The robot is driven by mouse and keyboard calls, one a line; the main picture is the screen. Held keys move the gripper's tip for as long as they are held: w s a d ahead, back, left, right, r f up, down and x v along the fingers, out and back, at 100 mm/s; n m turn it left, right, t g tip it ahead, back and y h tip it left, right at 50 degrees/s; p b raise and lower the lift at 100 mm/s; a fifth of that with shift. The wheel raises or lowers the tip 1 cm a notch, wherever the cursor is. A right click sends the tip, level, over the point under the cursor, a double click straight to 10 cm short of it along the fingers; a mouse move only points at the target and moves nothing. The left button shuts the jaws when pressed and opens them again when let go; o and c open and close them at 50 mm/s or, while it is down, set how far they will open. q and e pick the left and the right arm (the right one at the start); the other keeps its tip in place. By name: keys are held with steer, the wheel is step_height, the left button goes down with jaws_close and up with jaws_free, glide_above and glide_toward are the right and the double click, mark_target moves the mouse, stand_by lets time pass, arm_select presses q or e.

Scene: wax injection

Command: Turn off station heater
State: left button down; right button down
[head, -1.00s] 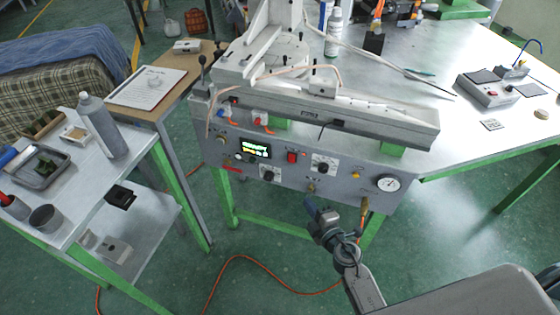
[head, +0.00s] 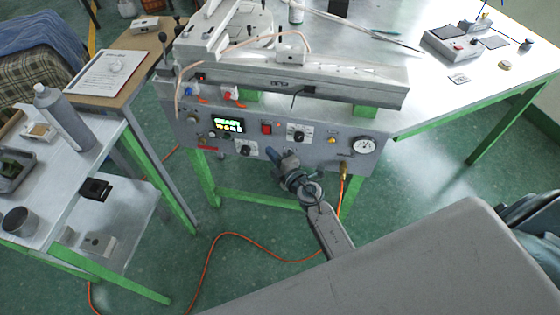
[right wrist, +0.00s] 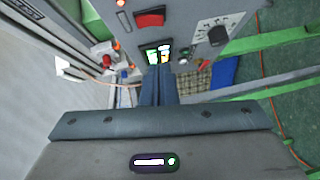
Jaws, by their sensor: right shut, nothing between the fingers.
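The station's grey control panel (head: 330,152) hangs below the bench's front edge. It has a red rocker switch (head: 266,128), a lit display (head: 228,125), black dial knobs (head: 299,132) and a round gauge (head: 363,146). My right gripper (head: 272,154) is shut and empty, just in front of and below the red switch in the head view. In the right wrist view its closed blue fingers (right wrist: 158,84) point toward the lit display (right wrist: 156,53), with the red switch (right wrist: 150,18) above. Contact with the panel cannot be told. My left gripper is not in view.
A long metal rail (head: 300,80) lies along the bench edge above the panel. A brass fitting (head: 343,170) with an orange hose hangs under the panel. A side cart (head: 85,165) with a spray can (head: 60,112) stands at left.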

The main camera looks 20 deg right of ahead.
mark_target(263, 133)
steer(key=w, duration=0.2)
steer(key=w+d+b, duration=0.1)
steer(key=w, duration=0.1)
steer(key=w+f, duration=0.1)
steer(key=w, duration=0.1)
steer(key=shift+w+d, duration=0.25)
steer(key=shift+w, duration=0.1)
steer(key=shift+f+b, duration=0.1)
steer(key=shift+b, duration=0.2)
